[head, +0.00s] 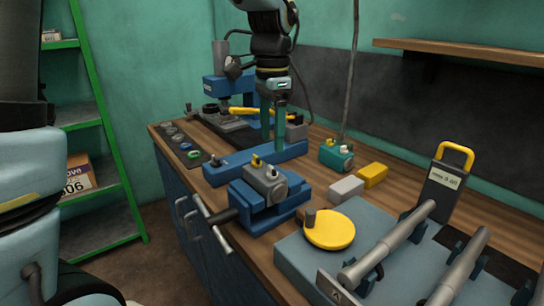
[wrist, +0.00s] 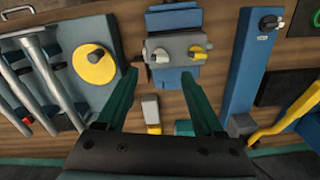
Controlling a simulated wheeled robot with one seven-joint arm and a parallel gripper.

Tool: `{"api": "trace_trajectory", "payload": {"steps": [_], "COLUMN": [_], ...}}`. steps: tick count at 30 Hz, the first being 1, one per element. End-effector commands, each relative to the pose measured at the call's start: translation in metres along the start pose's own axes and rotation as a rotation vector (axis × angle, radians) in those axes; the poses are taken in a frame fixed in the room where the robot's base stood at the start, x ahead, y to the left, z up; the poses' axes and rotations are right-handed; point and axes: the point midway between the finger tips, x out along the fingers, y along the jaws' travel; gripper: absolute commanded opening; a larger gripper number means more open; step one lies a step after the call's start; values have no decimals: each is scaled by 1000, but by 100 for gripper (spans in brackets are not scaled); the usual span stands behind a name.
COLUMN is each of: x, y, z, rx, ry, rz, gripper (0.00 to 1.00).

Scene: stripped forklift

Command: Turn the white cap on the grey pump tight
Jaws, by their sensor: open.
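The grey pump (head: 262,181) sits in a blue vise (head: 262,211) near the front edge of the workbench. On its top are a white cap (head: 271,172) and a yellow cap (head: 256,159). In the wrist view the white cap (wrist: 161,57) is on the left of the grey pump (wrist: 178,45) and the yellow cap (wrist: 197,51) on the right. My gripper (head: 272,148) points down with its teal fingers apart and empty, above and behind the pump. In the wrist view my gripper (wrist: 160,74) frames the pump's near side, touching neither cap.
A teal unit (head: 336,154) with small caps, a grey block (head: 346,188) and a yellow block (head: 372,175) stand right of the vise. A grey-blue fixture with a yellow disc (head: 329,229) and metal tubes is at front right. A long blue bar (wrist: 254,70) lies beside the vise.

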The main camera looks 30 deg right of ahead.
Motion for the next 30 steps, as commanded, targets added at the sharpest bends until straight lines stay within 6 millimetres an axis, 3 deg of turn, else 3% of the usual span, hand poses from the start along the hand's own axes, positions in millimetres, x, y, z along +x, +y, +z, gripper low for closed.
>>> {"api": "trace_trajectory", "payload": {"steps": [6,11,26,30], "x": [-32,-41,-41,-26], "y": [0,0,-1,-18], "z": [0,0,2,28], "rx": [0,0,-6,-126], "ry": [2,0,0,5], "rz": [-2,0,0,-6], "gripper": [69,69,69,69]}}
